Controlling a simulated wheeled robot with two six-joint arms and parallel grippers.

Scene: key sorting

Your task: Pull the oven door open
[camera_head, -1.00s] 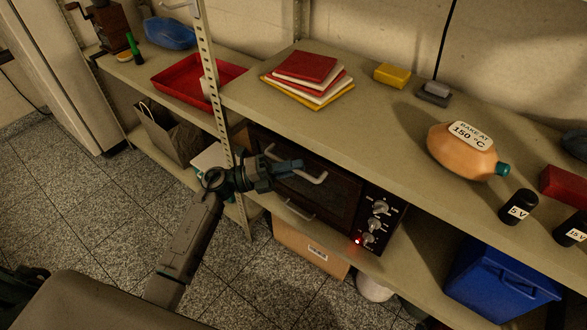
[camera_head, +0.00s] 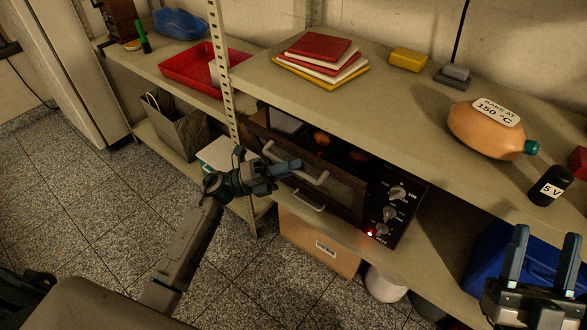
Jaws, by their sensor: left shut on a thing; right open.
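The black oven (camera_head: 408,207) sits on the lower shelf, with knobs and a red light on its right panel. Its dark door (camera_head: 343,193) is tilted outward at the top, partly open. Orange glowing spots show inside through the gap above the door. My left gripper (camera_head: 290,166) is shut on the pale bar handle (camera_head: 311,179) at the door's upper part. My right gripper (camera_head: 545,240) is open and empty at the lower right, in front of the blue bin and apart from the oven.
Above the oven, the shelf top holds stacked books (camera_head: 320,60), a yellow sponge (camera_head: 408,59), an orange bottle labelled "BAKE AT 150 °C" (camera_head: 484,133) and a black "5 V" piece (camera_head: 551,186). A metal post (camera_head: 222,75) stands left of the oven. A cardboard box (camera_head: 318,245) lies below.

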